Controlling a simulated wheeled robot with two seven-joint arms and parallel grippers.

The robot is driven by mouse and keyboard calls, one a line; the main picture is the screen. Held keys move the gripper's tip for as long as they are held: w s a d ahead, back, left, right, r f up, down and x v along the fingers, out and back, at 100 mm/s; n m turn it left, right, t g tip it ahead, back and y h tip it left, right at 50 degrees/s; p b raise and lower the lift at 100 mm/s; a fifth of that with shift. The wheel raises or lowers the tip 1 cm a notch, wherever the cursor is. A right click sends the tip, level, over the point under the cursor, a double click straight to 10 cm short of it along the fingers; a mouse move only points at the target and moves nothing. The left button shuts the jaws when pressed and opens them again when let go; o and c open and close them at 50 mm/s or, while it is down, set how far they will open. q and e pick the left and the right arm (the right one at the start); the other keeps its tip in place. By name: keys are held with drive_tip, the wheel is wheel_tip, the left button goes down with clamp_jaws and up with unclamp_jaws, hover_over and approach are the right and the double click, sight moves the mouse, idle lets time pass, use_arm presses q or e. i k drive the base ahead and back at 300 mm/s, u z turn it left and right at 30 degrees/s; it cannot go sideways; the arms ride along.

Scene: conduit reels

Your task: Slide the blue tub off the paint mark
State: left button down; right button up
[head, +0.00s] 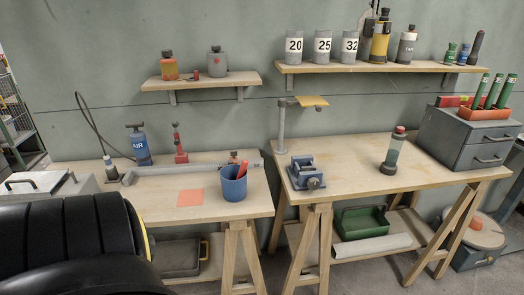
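The blue tub (233,189) stands upright on the left wooden bench, near its right end. A red item (242,169) sticks up from its mouth. The paint mark (190,198) is a flat orange-red square on the bench top, left of the tub. The tub stands beside the mark, with bare wood between them. The whole mark shows and nothing lies on it. Neither of my grippers is in view.
A metal rail (190,169) runs behind the tub and mark. A blue air bottle (140,147) and a red tool (180,146) stand behind it. A blue vise (306,173) sits on the right bench. A large black ribbed shape (70,235) blocks the lower left.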

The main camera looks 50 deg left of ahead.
sight(234, 190)
drive_tip(key=u, duration=0.4)
drive_tip(key=i, duration=0.7)
drive_tip(key=u, duration=0.75)
